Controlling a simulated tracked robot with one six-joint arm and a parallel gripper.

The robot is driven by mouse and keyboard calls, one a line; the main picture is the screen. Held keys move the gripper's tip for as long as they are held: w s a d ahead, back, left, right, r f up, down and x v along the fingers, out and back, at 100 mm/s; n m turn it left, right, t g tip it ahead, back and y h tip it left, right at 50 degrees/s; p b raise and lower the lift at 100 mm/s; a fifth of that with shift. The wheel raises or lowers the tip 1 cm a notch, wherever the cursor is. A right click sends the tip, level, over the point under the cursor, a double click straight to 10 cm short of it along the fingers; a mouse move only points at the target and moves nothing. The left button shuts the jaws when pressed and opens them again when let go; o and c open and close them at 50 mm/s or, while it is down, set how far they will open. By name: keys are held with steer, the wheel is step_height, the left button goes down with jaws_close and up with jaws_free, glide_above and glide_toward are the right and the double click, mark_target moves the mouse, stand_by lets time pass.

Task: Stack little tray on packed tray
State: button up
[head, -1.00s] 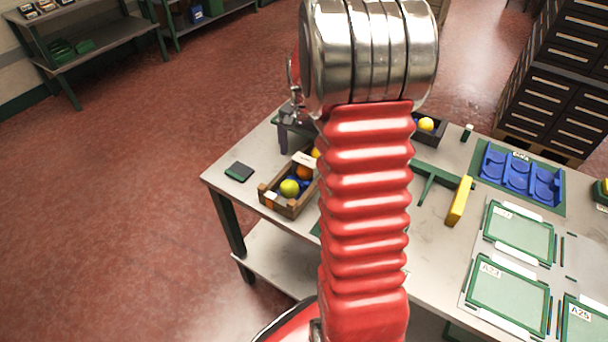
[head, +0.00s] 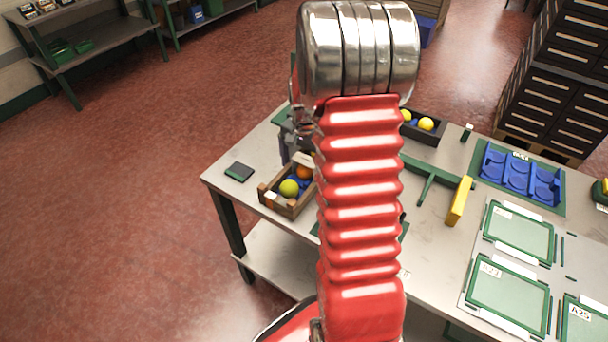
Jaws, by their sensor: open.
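A small wooden tray (head: 283,207) stands on the table's left part, holding a yellow-green fruit (head: 289,187) and an orange fruit (head: 304,172) in blue seats. Its right side is hidden by my arm. A dark tray (head: 432,138) with two yellow fruits shows behind my arm, its left end hidden. I cannot tell for sure which is the little tray and which the packed one; they stand apart. My gripper (head: 291,140) shows only partly, as a grey piece left of my arm, just behind the wooden tray. Nothing is seen held in it.
A blue tray with round hollows (head: 520,178) lies on a green mat at right. Green-framed panels (head: 518,235) lie at front right. Dark drawers (head: 555,95) stand behind.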

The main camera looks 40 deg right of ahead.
steer(key=shift+c, duration=0.4)
steer(key=c, duration=0.9)
steer(key=shift+r, duration=0.2)
